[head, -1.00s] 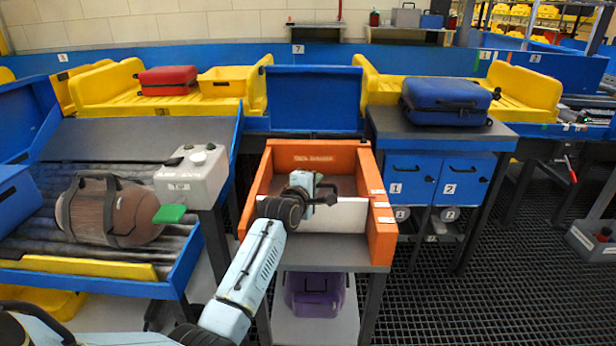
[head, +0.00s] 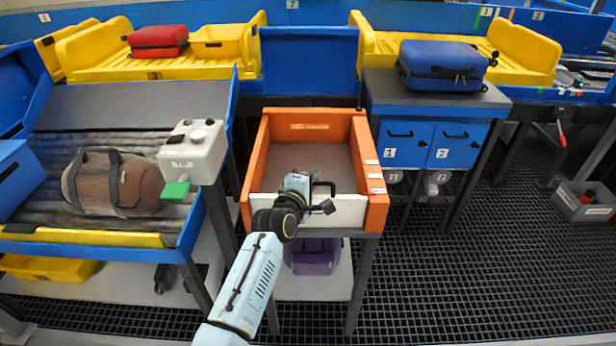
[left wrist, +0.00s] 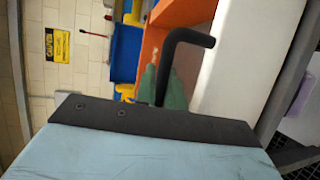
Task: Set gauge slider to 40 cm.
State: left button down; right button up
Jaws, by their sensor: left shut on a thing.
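The gauge is an orange open-topped frame (head: 255,165) with a grey floor, in the middle of the head view. Its slider is a white upright plate (head: 350,211) across the near end of the frame. Small white labels (head: 376,190) line the right wall; their text is too small to read. My left gripper (head: 320,197) is at the slider, shut on its black handle. In the left wrist view the bent black handle (left wrist: 190,37) rises beside the white slider plate (left wrist: 240,65), with the orange wall (left wrist: 155,45) beyond. My right gripper is not in view.
A roller table with a brown bag (head: 135,188) and a grey control box (head: 190,150) stands left. A blue suitcase (head: 440,65) lies on the cabinet at right. A purple bag (head: 314,258) sits beneath the gauge. The gauge floor behind the slider is clear.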

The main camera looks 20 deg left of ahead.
pick_arm(q)
jog(key=c, duration=1.8)
grip_release()
jog(key=shift+s+d+f, duration=0.1)
jog(key=shift+s+f, duration=0.05)
jog(key=shift+f, duration=0.15)
jog(key=o, duration=0.3)
jog(key=shift+s+r, duration=0.15)
jog(key=shift+r, duration=0.05)
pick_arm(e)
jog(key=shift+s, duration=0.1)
